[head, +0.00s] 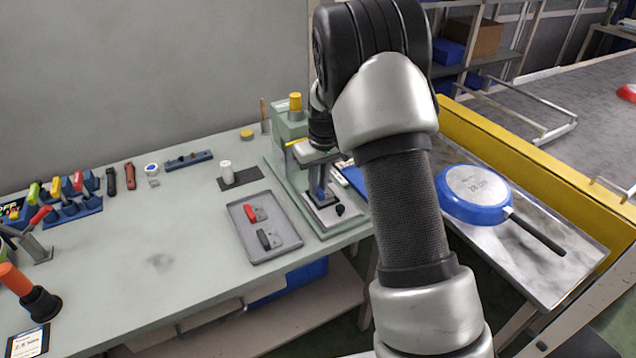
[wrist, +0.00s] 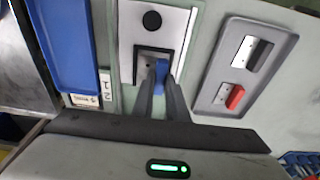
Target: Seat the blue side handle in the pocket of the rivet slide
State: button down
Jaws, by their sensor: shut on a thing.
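The blue side handle (wrist: 161,70) is between the fingertips of my gripper (wrist: 161,88), at the dark pocket of the rivet slide. The slide (wrist: 180,29) is a pale plate with a round black knob beyond the pocket. In the wrist view the handle overlaps the pocket's right part; I cannot tell whether it is down in it or just above. In the head view my gripper (head: 318,188) points down over the slide (head: 327,216) at the foot of the green rivet press (head: 290,130). The fingers and arm hide part of the handle there.
A grey tray (head: 252,254) with red and black handles lies left of the press. A blue tray (wrist: 68,45) is close on the slide's other side. A blue pan (head: 478,192) lies on the right-hand table. The bench's middle is clear.

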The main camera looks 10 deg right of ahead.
aim_at(323, 194)
jog(key=shift+f+b, duration=0.55)
jog(key=shift+f, duration=0.35)
jog(key=c, duration=1.7)
grip_release()
jog(key=shift+r, duration=0.1)
jog(key=shift+o, duration=0.2)
notch_tip(323, 194, up, 17)
jog(key=s+p, duration=0.2)
jog(key=shift+s+d, duration=0.25)
jog(key=shift+d, duration=0.15)
jog(key=shift+r, duration=0.1)
jog(key=s+r+m+t+p, duration=0.2)
jog(key=s+r+p, duration=0.4)
jog(key=s+r, duration=0.85)
jog(key=s+r+t+p, duration=0.1)
jog(key=s+r+p, duration=0.1)
jog(key=s, duration=0.6)
jog(key=s+r+m+p, duration=0.1)
jog(key=s+r+p, duration=0.1)
jog(key=s, duration=0.6)
jog(key=shift+s+r+m+t+h+p, duration=0.2)
jog(key=shift+m+t+h+p, duration=0.1)
jog(key=shift+t+p, duration=0.1)
